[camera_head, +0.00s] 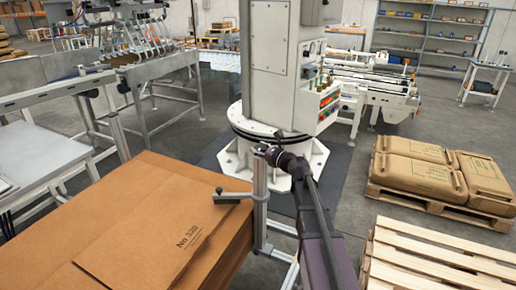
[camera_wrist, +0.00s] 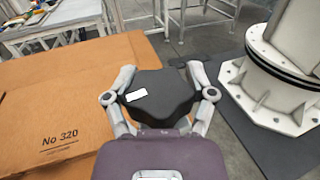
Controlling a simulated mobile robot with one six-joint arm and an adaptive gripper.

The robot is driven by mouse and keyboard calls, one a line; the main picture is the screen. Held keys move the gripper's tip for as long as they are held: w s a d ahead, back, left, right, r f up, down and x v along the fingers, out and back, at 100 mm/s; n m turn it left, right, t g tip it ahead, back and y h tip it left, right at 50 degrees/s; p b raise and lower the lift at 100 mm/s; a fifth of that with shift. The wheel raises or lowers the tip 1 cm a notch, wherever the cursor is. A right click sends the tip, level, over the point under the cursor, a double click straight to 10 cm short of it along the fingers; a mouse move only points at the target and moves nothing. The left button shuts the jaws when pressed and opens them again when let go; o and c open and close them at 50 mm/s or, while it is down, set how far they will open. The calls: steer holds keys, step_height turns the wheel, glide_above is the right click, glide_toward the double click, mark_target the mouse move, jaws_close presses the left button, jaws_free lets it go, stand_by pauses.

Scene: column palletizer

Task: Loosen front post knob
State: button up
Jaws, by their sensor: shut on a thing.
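The front post (camera_head: 261,205) is a pale metal upright at the right corner of the cardboard stack. My gripper (camera_head: 264,151) is at the top of this post, reaching in from the lower right. In the wrist view, a black lobed knob (camera_wrist: 170,93) with a white mark on its face sits between the two fingers of my gripper (camera_wrist: 159,94). The fingers are closed against its left and right sides. The knob's underside and its joint with the post are hidden. In the head view my gripper mostly covers the knob.
A stack of flat cardboard (camera_head: 130,220) fills the lower left, with a grey arm (camera_head: 236,196) from the post resting over it. The white column base (camera_head: 310,165) stands close behind. Loaded sacks (camera_head: 420,175) and a wooden pallet (camera_head: 440,255) are at the right.

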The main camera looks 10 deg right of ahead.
steer(key=shift+s, duration=0.1)
stand_by(0.4)
steer(key=o, duration=1)
steer(key=shift+a, duration=0.1)
steer(key=v, duration=1.2)
steer(key=shift+d, duration=0.2)
